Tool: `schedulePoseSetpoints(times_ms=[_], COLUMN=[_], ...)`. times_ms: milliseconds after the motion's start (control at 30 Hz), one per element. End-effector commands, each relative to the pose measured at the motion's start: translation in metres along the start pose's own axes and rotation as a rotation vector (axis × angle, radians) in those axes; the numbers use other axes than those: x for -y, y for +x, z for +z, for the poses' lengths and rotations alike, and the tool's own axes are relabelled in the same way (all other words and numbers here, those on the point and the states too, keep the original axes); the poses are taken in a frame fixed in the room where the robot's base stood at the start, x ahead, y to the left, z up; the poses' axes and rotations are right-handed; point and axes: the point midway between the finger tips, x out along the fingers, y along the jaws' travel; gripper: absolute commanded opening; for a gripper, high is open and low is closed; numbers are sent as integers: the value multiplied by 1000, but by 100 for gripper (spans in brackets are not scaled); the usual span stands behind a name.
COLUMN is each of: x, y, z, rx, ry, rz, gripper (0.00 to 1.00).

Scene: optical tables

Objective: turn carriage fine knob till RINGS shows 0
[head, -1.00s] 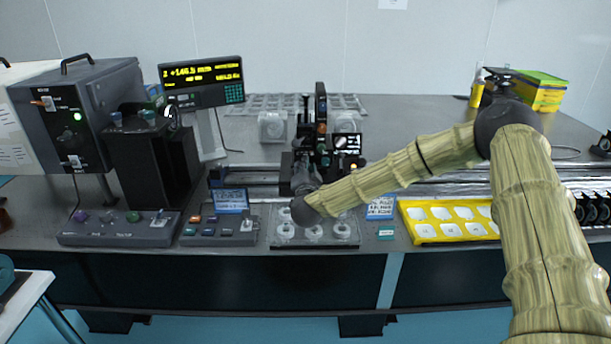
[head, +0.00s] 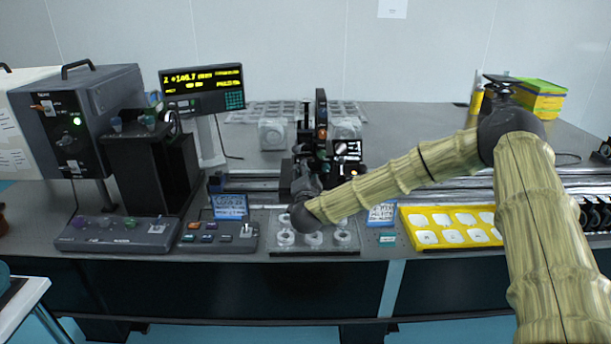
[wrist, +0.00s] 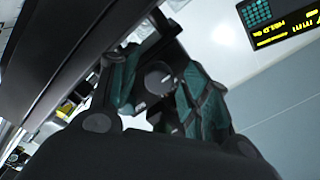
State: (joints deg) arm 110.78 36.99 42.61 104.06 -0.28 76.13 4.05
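The carriage (head: 321,125) stands on the rail in the middle of the table, with a small screen (head: 347,149) showing a pale spot. In the head view, my wrist hides the gripper and the knob near the carriage's lower front. In the wrist view, my gripper (wrist: 158,80) has its teal fingers on either side of a dark round knob (wrist: 158,77); I cannot tell whether they press on it. The readout (head: 203,88) at the left shows yellow text, with a top line that looks like Z +146.7. Any RINGS line is too small to read. The readout shows partly in the wrist view (wrist: 282,22).
A clear tray of round parts (head: 314,238) lies below my wrist. A yellow tray (head: 450,228) is to the right. Control boxes (head: 118,232) and a lamp housing (head: 80,122) stand left.

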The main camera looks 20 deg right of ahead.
Motion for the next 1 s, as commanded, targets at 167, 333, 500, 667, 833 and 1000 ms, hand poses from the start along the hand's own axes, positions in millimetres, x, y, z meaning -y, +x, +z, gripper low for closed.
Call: schedulePoseSetpoints(times_ms=[167, 333, 500, 667, 833, 1000], x=[0, 0, 0, 0, 0, 0], y=[0, -5, -27, -57, -87, -108], z=[-1, -1, 0, 0, 0, 0], rx=[-1, -1, 1, 1, 1, 2], ry=[0, 0, -1, 0, 0, 1], rz=[0, 0, 0, 0, 0, 1], gripper=[48, 48, 48, 48, 48, 48])
